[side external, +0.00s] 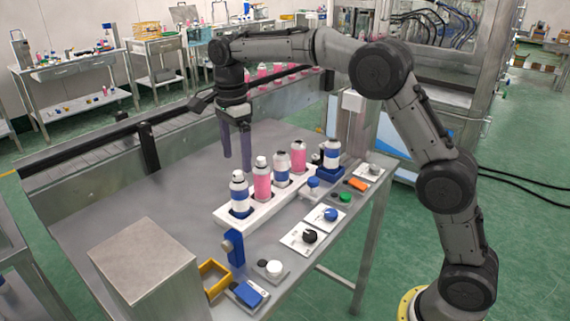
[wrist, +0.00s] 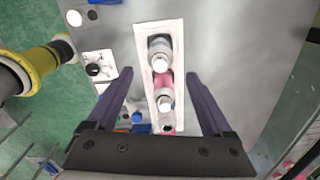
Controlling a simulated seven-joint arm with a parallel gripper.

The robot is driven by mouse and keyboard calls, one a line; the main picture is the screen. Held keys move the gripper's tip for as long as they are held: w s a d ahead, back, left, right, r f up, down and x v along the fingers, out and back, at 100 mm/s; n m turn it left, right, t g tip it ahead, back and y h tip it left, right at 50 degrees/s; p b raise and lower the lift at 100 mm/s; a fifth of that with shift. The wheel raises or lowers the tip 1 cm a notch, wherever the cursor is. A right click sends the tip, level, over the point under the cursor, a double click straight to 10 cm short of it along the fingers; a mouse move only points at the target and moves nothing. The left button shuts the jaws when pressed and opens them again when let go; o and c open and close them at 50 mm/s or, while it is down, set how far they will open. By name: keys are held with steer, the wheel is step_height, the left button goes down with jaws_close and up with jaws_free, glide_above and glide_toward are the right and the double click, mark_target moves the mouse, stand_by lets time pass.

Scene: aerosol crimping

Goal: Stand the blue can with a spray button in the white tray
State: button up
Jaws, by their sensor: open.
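The white tray (side external: 258,222) holds several cans in a row, blue-and-white alternating with pink. A blue-and-white can (side external: 239,198) stands at its near end, and another blue-and-white can (side external: 281,176) stands between pink ones. A further blue-and-white can (side external: 332,156) stands upright in a blue holder (side external: 327,172) beyond the tray. I cannot tell clearly which tops are spray buttons. My gripper (side external: 236,164) is open and empty, pointing down above the table behind the tray's near end. In the wrist view, its fingers (wrist: 160,73) show on either side of the white tray (wrist: 158,29).
Black (side external: 310,236), blue (side external: 330,214) and green (side external: 345,197) knobs on plates line the table's right edge. A blue upright fixture (side external: 233,246), a yellow frame (side external: 213,276) and a metal box (side external: 145,262) are nearer. The table left of the tray is clear.

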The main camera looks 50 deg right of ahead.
steer(key=s+d+r+n+t, duration=0.1)
steer(key=s+r+n+t, duration=0.15)
steer(key=s+n, duration=0.45)
steer(key=s+d+r+n+t, duration=0.1)
steer(key=s+d+r+n, duration=0.2)
steer(key=s, duration=0.7)
steer(key=s+f+n+t, duration=0.1)
steer(key=s+f+n, duration=0.2)
steer(key=s+n, duration=0.2)
steer(key=s+f+n+t, duration=0.1)
steer(key=s+f+n, duration=0.2)
steer(key=s, duration=0.8)
steer(key=shift+s+n, duration=0.2)
steer(key=shift+n, duration=0.9)
